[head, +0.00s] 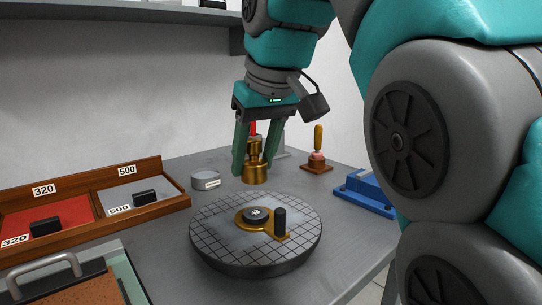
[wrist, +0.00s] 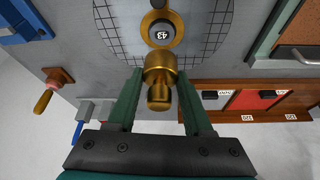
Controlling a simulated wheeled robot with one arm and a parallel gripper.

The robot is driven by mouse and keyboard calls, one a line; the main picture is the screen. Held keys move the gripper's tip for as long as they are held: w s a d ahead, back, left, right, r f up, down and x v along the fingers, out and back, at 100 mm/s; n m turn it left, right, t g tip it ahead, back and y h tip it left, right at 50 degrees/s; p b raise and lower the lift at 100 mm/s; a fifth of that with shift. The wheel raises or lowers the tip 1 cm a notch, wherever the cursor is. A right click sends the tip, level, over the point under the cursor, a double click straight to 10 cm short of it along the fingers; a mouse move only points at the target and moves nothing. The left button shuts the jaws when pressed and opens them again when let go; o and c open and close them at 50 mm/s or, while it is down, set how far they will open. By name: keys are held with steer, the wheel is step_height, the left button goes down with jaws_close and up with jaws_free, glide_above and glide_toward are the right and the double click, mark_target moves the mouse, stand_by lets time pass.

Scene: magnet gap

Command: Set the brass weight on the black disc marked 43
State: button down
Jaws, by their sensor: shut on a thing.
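The brass weight (head: 255,172), a stepped cylinder with a narrower knob, is between the fingers of my gripper (head: 254,165), which is shut on it. In the head view it appears upright behind the round gridded plate; its height above the table is hard to tell. The wrist view shows the weight (wrist: 160,72) between the green fingers (wrist: 159,85). The black disc marked 43 (head: 256,213) lies on the plate, inside a brass ring (head: 241,222). In the wrist view the disc (wrist: 162,34) is just beyond the weight, apart from it in the picture and uncovered.
The round gridded plate (head: 220,236) carries a black upright post (head: 280,221) beside the disc. A wooden tray (head: 150,213) with compartments labelled 320 and 500 is at left.

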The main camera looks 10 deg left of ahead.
mark_target(257, 182)
steer(key=shift+f+b, duration=2)
steer(key=shift+f, duration=0.8)
steer(key=shift+f, duration=0.15)
steer(key=shift+c, duration=1.1)
jaws_free()
steer(key=c, duration=0.5)
steer(key=shift+c, duration=0.2)
steer(key=shift+r+p, duration=1.7)
steer(key=shift+r, duration=0.55)
